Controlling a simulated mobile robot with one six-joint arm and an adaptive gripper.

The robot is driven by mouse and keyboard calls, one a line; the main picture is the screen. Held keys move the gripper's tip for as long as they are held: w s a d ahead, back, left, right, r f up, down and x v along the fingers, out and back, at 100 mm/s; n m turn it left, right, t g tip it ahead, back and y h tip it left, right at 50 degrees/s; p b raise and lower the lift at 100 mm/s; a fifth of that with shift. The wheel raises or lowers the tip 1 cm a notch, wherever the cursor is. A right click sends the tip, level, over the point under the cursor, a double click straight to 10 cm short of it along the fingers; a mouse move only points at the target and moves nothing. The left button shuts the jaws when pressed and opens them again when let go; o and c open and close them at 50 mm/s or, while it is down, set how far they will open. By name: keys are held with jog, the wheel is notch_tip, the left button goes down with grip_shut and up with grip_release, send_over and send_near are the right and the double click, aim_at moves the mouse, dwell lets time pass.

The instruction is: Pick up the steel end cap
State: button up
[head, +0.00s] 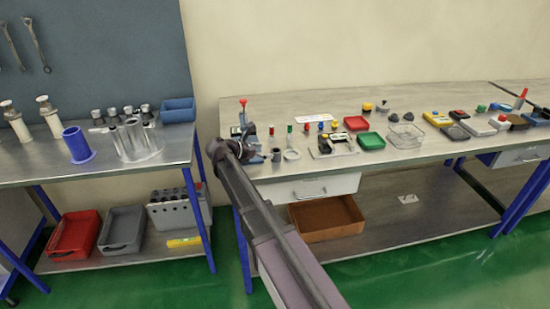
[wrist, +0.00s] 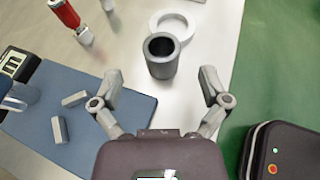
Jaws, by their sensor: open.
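A grey hollow cylinder (wrist: 161,58), open at the top with a dark inside, stands upright on the table in the wrist view. It is the likeliest steel end cap, though I cannot be certain. In the head view it is a small dark cylinder (head: 276,155) near the table's front left. My gripper (wrist: 161,88) is open and empty, its fingers spread wide to either side. The cylinder stands a little beyond the gap between the fingertips, and neither finger appears to touch it. In the head view, my arm partly hides this corner.
A pale ring (wrist: 172,25) lies just behind the cylinder. A blue plate (wrist: 120,105) with small grey blocks is at left, under the left finger. A red-topped item (wrist: 65,14) stands upper left. The table edge drops to green floor at right.

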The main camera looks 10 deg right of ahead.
aim_at(272, 152)
jog(key=shift+b+x, duration=0.85)
jog(key=shift+x, duration=1.8)
jog(key=shift+s, duration=0.1)
grip_shut()
jog(key=shift+r, duration=0.15)
notch_tip(272, 152, up, 3)
jog(key=p, duration=0.2)
jog(key=shift+p, duration=0.4)
jog(key=s+a+p, duration=0.1)
jog(key=s+a, duration=0.2)
jog(key=s, duration=0.4)
jog(key=s+a+r, duration=0.1)
jog(key=s+a, duration=0.1)
jog(key=s, duration=0.6)
jog(key=shift+a+r+p, duration=0.35)
jog(key=shift+p, duration=0.05)
